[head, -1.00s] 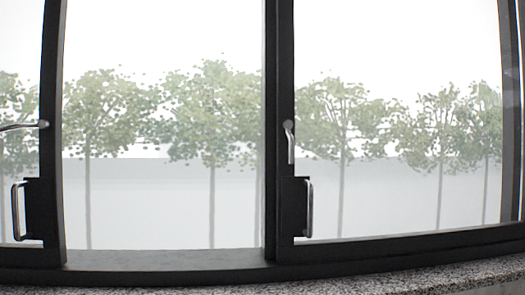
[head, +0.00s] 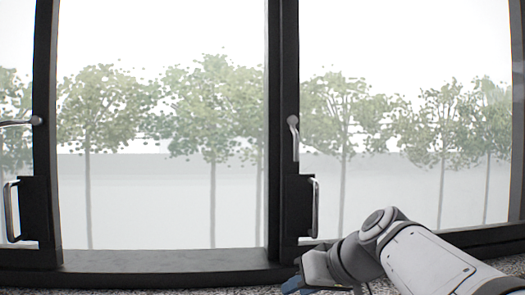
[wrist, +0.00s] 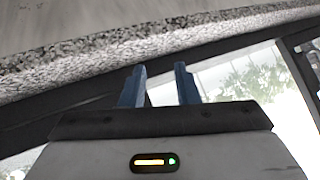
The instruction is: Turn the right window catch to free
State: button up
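The right window catch (head: 294,138) is a small silver lever on the dark middle post in the head view. Its round pivot is at the top and its arm points straight down. My gripper (wrist: 159,69) shows two blue fingers in the wrist view, apart with nothing between them. In the head view my gripper is low at the bottom edge, below the catch and clear of it; only a bit of blue shows there. The catch cannot be made out in the wrist view.
A left catch (head: 18,122) lies level on the left post. Bar handles sit below both catches, the right one (head: 314,206) between the catch and my gripper. A speckled stone sill (wrist: 70,62) runs under the dark window frame. The space before the panes is clear.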

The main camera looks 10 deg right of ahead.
jog(key=w+d+r+n+t+y, duration=0.1)
jog(key=w+d+r+t, duration=0.15)
jog(key=r, duration=0.45)
jog(key=w+d+r+n+t+y, duration=0.1)
jog(key=w+r, duration=0.2)
jog(key=r, duration=0.3)
jog(key=n+t+y, duration=0.2)
jog(key=n+t, duration=0.1)
jog(key=t, duration=0.1)
send_near(298, 146)
jog(key=x, duration=0.3)
jog(key=shift+g, duration=0.25)
jog(key=p+x, duration=0.4)
jog(key=x, duration=0.3)
jog(key=shift+w+r, duration=0.15)
jog(key=shift+w, duration=0.2)
jog(key=shift+c, duration=0.2)
grip_shut()
jog(key=shift+a, duration=0.15)
